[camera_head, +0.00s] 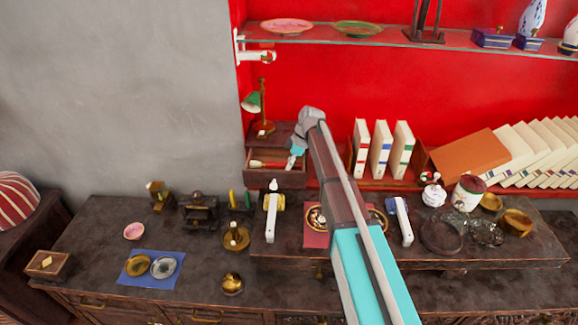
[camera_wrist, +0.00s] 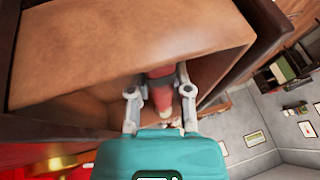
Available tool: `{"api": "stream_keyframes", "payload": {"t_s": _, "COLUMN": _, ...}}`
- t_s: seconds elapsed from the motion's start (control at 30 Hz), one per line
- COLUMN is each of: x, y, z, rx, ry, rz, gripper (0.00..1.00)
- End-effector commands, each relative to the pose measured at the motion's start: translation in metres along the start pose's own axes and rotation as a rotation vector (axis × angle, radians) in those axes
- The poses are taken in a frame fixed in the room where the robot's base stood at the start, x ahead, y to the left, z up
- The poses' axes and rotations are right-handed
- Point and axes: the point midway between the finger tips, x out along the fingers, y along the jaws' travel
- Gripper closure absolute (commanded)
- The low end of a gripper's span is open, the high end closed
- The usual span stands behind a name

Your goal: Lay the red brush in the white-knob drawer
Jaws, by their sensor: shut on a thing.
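My gripper (camera_head: 292,162) reaches down into the open drawer (camera_head: 275,180) of a small dark wooden cabinet at the back of the counter. In the wrist view my gripper (camera_wrist: 160,92) has its two grey fingers on either side of the red brush (camera_wrist: 160,76), shut on it. The brush has a pale end towards the camera; its far part is hidden. The brown wooden drawer (camera_wrist: 110,48) surrounds the fingers. In the head view a slim pale and reddish thing (camera_head: 268,164) lies across the drawer beside my gripper.
Upright books (camera_head: 381,150) stand to the right of my arm. A glass shelf (camera_head: 380,37) with plates runs above. Tea things crowd the counter (camera_head: 85,235) in front; its front left is partly clear.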

Motion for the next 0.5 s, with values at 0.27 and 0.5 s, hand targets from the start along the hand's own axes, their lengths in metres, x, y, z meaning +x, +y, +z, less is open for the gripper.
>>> {"api": "stream_keyframes", "payload": {"t_s": 0.27, "x": 0.0003, "y": -0.0003, "z": -0.0006, "rx": -0.001, "ry": 0.0, "rz": -0.001, "gripper": 0.34}}
{"api": "stream_keyframes", "payload": {"t_s": 0.5, "x": 0.0003, "y": -0.0002, "z": -0.0005, "rx": -0.001, "ry": 0.0, "rz": 0.0, "gripper": 0.34}}
